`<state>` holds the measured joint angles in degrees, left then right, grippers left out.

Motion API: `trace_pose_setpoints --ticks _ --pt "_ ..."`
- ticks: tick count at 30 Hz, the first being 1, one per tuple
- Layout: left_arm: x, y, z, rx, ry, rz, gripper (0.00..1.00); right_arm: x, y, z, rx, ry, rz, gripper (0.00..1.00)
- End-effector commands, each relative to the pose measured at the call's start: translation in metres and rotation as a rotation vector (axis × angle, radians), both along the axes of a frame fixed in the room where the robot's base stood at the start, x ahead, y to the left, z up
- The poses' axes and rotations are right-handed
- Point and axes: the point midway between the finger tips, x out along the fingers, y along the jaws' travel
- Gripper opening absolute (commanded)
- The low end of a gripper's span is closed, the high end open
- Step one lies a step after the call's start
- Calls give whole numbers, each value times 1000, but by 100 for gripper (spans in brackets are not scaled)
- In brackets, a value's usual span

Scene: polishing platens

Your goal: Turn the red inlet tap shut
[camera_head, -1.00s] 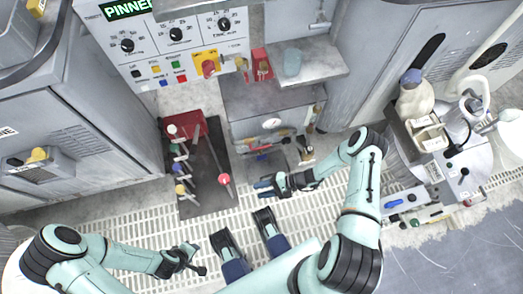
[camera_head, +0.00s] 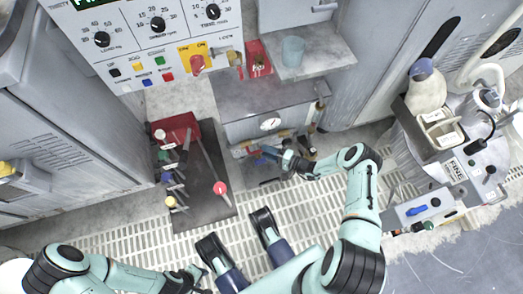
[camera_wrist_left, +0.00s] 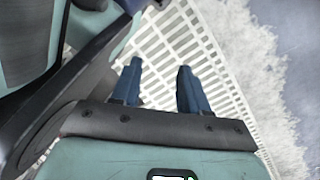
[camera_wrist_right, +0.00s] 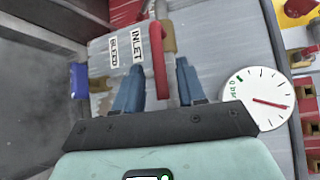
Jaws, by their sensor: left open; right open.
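The red inlet tap handle (camera_wrist_right: 159,62) is a bent red bar in the right wrist view, beside a white label reading INLET (camera_wrist_right: 137,45). Its handle runs down between the open fingers of my right gripper (camera_wrist_right: 156,82), which are not closed on it. Whether either finger touches it I cannot tell. In the head view my right gripper (camera_head: 273,153) reaches the pipework under the bench, and the tap is small there and partly hidden. My left gripper (camera_wrist_left: 157,75) is open and empty above the floor grating, and it shows low in the head view (camera_head: 203,276).
A round pressure gauge (camera_wrist_right: 257,100) sits just right of the tap in the right wrist view. A blue fitting (camera_wrist_right: 79,80) is on the left.

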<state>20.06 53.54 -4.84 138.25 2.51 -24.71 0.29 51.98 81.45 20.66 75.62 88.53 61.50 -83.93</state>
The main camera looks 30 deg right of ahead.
Motion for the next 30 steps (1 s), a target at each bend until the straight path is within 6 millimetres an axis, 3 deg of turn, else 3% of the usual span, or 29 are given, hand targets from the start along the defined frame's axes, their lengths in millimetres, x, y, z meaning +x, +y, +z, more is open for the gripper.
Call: trace_pose_setpoints --ticks 6,17,21,30 --pt "-16 1 -8 -4 54 6 44 22 14 -4 0 -1 1 40" --pt "-20 2 -8 -5 65 7 44 26 16 -4 0 1 0 40" --pt "-20 2 -8 -6 65 6 44 25 16 -4 0 1 0 0" --pt "-17 1 -7 -5 57 5 44 25 14 -3 -7 4 1 0"
